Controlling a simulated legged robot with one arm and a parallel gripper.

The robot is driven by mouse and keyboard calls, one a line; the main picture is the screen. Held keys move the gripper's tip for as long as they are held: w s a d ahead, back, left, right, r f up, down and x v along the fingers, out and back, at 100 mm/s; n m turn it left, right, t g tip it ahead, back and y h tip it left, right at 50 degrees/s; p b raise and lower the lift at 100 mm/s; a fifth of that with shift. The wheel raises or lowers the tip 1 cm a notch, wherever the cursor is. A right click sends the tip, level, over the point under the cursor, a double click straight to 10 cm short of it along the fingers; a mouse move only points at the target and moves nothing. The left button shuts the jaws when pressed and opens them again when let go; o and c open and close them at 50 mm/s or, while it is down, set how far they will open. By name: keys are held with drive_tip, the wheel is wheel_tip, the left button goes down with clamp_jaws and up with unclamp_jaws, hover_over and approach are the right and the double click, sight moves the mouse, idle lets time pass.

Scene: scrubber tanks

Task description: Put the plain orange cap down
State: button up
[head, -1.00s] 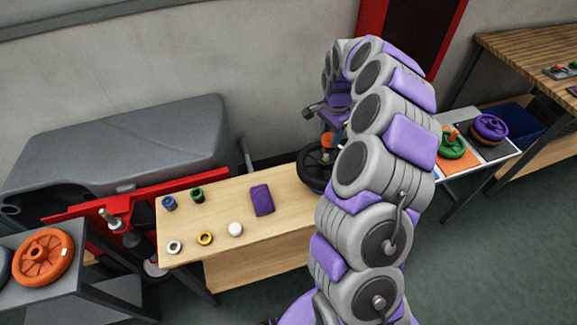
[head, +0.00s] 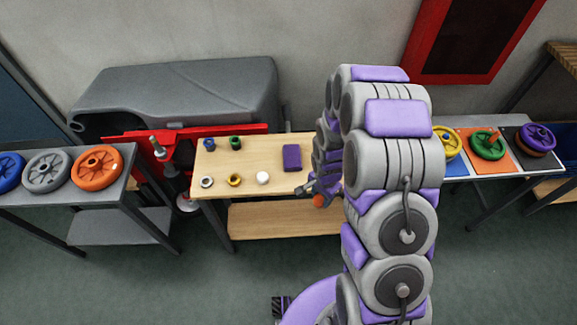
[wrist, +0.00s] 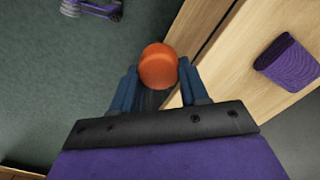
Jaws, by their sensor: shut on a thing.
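The plain orange cap (wrist: 158,66) is between the two blue fingers of my gripper (wrist: 157,82) in the wrist view. My gripper is shut on it. In the head view the orange cap (head: 319,200) shows small at the end of my arm, by the front edge of the wooden bench (head: 272,152). In the wrist view it appears over or beside the bench edge, with floor to its left. Its height above the bench is hard to tell.
An orange wheel (head: 97,167) lies on the left table. My arm hides the bench's right end.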

drive_tip(key=shift+s+d+f, duration=0.1)
drive_tip(key=shift+s+f, duration=0.15)
drive_tip(key=shift+s, duration=0.3)
drive_tip(key=shift+s+d+f, duration=0.1)
drive_tip(key=shift+s+f, duration=0.1)
drive_tip(key=shift+s, duration=0.35)
drive_tip(key=w+b, duration=0.1)
drive_tip(key=w, duration=0.4)
drive_tip(key=w+d+f+b, duration=0.1)
drive_tip(key=w, duration=0.4)
drive_tip(key=w+b, duration=0.1)
drive_tip(key=w, duration=0.4)
drive_tip(key=shift+w+d+f, duration=0.2)
drive_tip(key=shift+w+f, duration=0.05)
drive_tip(key=shift+f, duration=0.05)
wheel_tip(320, 180, down, 4)
drive_tip(key=shift+w+r+b, duration=0.1)
drive_tip(key=shift+r+b, duration=0.05)
drive_tip(key=shift+b, duration=0.55)
drive_tip(key=shift+r, duration=0.1)
drive_tip(key=o, duration=1.2)
drive_tip(key=shift+c, duration=0.2)
